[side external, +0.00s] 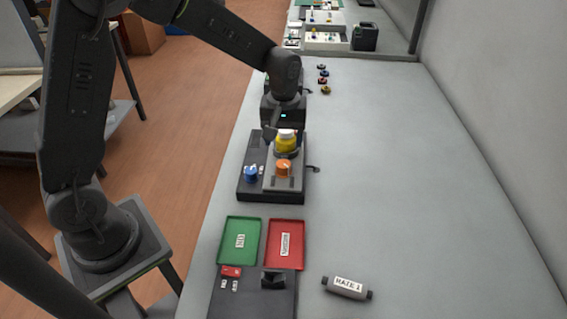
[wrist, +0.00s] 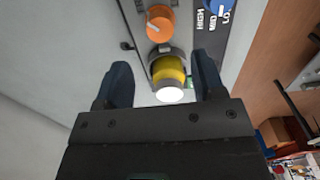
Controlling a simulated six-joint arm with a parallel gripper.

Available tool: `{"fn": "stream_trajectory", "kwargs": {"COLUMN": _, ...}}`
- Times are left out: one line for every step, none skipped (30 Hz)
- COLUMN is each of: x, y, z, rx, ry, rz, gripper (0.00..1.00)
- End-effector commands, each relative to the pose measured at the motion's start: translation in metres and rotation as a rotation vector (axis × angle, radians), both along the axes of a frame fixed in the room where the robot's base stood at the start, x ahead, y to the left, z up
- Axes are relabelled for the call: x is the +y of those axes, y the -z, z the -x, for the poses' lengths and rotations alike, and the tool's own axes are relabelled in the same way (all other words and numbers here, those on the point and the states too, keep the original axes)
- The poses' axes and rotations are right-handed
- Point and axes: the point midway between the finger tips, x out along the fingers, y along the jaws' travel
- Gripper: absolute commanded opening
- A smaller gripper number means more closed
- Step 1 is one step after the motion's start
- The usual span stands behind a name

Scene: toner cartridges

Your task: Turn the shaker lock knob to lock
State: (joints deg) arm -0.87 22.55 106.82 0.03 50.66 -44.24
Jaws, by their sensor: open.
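The shaker (side external: 243,191) is a dark box with a grey plate on the table. An orange knob (side external: 284,168) with a white pointer line sits on the plate; it also shows at the top of the wrist view (wrist: 160,22). No lock marking is readable beside it. A yellow bottle with a white cap (side external: 286,142) stands in a holder behind it, and the bottle also shows in the wrist view (wrist: 168,72). My gripper (wrist: 163,60) is open, its fingers on either side of the bottle in the wrist view, apart from the orange knob. Contact with the bottle cannot be told.
A blue knob (side external: 251,173) with speed labels is left of the orange one. Green (side external: 227,262) and red (side external: 298,262) trays and a dark panel (side external: 252,302) lie in front. A labelled cartridge (side external: 347,288) lies to the right. The table's right side is mostly clear.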

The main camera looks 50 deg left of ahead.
Motion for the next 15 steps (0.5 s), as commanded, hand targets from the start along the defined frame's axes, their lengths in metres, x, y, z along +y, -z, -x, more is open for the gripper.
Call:
{"fn": "stream_trajectory", "kwargs": {"x": 0.000, "y": 0.012, "z": 0.001, "rx": 0.006, "ry": 0.000, "rz": -0.001, "gripper": 0.63}}
{"fn": "stream_trajectory", "kwargs": {"x": 0.000, "y": 0.019, "z": 0.001, "rx": 0.006, "ry": 0.001, "rz": 0.000, "gripper": 0.63}}
{"fn": "stream_trajectory", "kwargs": {"x": 0.000, "y": 0.027, "z": 0.001, "rx": 0.006, "ry": 0.001, "rz": 0.000, "gripper": 0.63}}
{"fn": "stream_trajectory", "kwargs": {"x": 0.000, "y": 0.033, "z": 0.001, "rx": 0.005, "ry": 0.001, "rz": -0.001, "gripper": 0.63}}
{"fn": "stream_trajectory", "kwargs": {"x": 0.000, "y": 0.038, "z": 0.001, "rx": 0.005, "ry": 0.001, "rz": -0.001, "gripper": 0.63}}
{"fn": "stream_trajectory", "kwargs": {"x": 0.000, "y": 0.046, "z": 0.001, "rx": 0.005, "ry": 0.001, "rz": -0.001, "gripper": 0.63}}
{"fn": "stream_trajectory", "kwargs": {"x": 0.000, "y": 0.051, "z": 0.001, "rx": 0.005, "ry": 0.001, "rz": -0.001, "gripper": 0.63}}
{"fn": "stream_trajectory", "kwargs": {"x": 0.000, "y": 0.056, "z": 0.001, "rx": 0.004, "ry": 0.001, "rz": 0.000, "gripper": 0.63}}
{"fn": "stream_trajectory", "kwargs": {"x": 0.000, "y": 0.062, "z": 0.001, "rx": 0.004, "ry": 0.001, "rz": 0.000, "gripper": 0.63}}
{"fn": "stream_trajectory", "kwargs": {"x": 0.000, "y": 0.066, "z": 0.001, "rx": 0.002, "ry": 0.001, "rz": -0.001, "gripper": 0.63}}
{"fn": "stream_trajectory", "kwargs": {"x": 0.000, "y": 0.070, "z": 0.001, "rx": 0.004, "ry": 0.001, "rz": -0.001, "gripper": 0.63}}
{"fn": "stream_trajectory", "kwargs": {"x": 0.000, "y": 0.074, "z": 0.001, "rx": 0.002, "ry": 0.001, "rz": -0.001, "gripper": 0.63}}
{"fn": "stream_trajectory", "kwargs": {"x": 0.000, "y": 0.077, "z": 0.000, "rx": 0.001, "ry": 0.001, "rz": -0.001, "gripper": 0.63}}
{"fn": "stream_trajectory", "kwargs": {"x": 0.000, "y": 0.079, "z": 0.000, "rx": 0.001, "ry": 0.001, "rz": -0.001, "gripper": 0.63}}
{"fn": "stream_trajectory", "kwargs": {"x": 0.000, "y": 0.081, "z": 0.001, "rx": 0.001, "ry": 0.001, "rz": -0.001, "gripper": 0.63}}
